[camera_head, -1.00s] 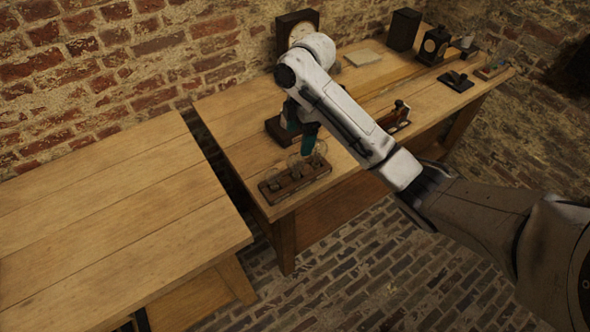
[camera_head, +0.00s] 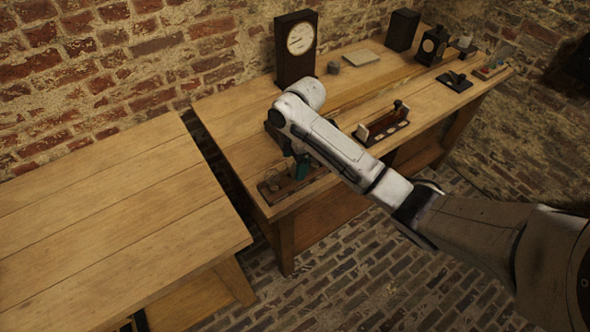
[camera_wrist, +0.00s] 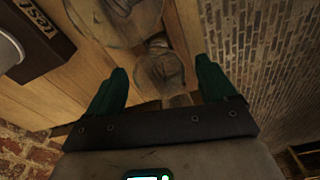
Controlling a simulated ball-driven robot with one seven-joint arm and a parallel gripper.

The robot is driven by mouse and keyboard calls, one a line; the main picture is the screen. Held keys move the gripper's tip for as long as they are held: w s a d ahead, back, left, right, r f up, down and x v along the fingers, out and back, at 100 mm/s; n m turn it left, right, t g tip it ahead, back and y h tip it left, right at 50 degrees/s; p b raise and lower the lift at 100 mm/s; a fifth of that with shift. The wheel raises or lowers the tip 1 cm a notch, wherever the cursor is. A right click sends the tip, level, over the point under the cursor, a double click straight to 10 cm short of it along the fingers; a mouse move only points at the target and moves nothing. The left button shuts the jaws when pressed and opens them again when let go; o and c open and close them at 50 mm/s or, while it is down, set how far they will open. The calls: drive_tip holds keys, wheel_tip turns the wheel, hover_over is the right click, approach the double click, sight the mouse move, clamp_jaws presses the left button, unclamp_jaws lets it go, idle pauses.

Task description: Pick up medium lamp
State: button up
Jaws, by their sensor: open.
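In the wrist view a round, clear glass lamp (camera_wrist: 160,75), the middle-sized of those I see, lies between the two green fingers of my gripper (camera_wrist: 161,66). The fingers are open, with a gap on either side of the glass. A larger glass lamp (camera_wrist: 118,18) is beyond it, cut off by the top edge. A smaller glass piece shows nearer, partly hidden by my gripper. In the head view my gripper (camera_head: 301,168) is low over the dark wooden lamp rack (camera_head: 273,195), and my arm hides most of the lamps.
The rack stands near the front left corner of the workbench (camera_head: 235,125). A dark block marked "test" (camera_wrist: 38,38) is at the wrist view's upper left. A clock (camera_head: 296,55) stands at the back. The left table (camera_head: 100,225) is bare.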

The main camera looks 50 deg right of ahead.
drive_tip(key=c, duration=1.2)
drive_tip(key=shift+c, duration=0.2)
drive_tip(key=shift+r, duration=0.15)
